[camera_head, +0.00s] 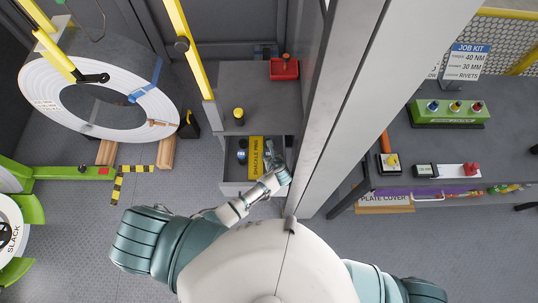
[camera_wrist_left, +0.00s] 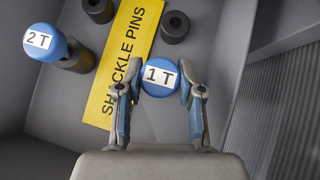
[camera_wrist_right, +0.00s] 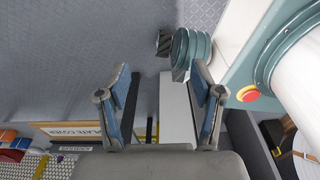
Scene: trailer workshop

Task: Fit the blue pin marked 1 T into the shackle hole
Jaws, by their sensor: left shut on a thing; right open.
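The blue pin marked 1 T (camera_wrist_left: 160,76) is between the fingers of my left gripper (camera_wrist_left: 160,92), which is shut on its blue head. The pin is over a grey drawer with a yellow SHACKLE PINS strip (camera_wrist_left: 124,60). Whether its lower end is clear of the drawer is hidden. In the head view my left gripper (camera_head: 270,166) is over the right part of this drawer (camera_head: 232,186). My right gripper (camera_wrist_right: 160,82) is open and empty in its wrist view, and is not in the head view. I cannot make out the shackle for certain.
A blue pin marked 2 T (camera_wrist_left: 45,42) stands in the drawer near dark round sockets (camera_wrist_left: 175,27). A cabinet top above holds a red tray (camera_head: 284,69) and a yellow-topped black item (camera_head: 239,114). A tall grey post (camera_head: 345,110) rises right of the drawer.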

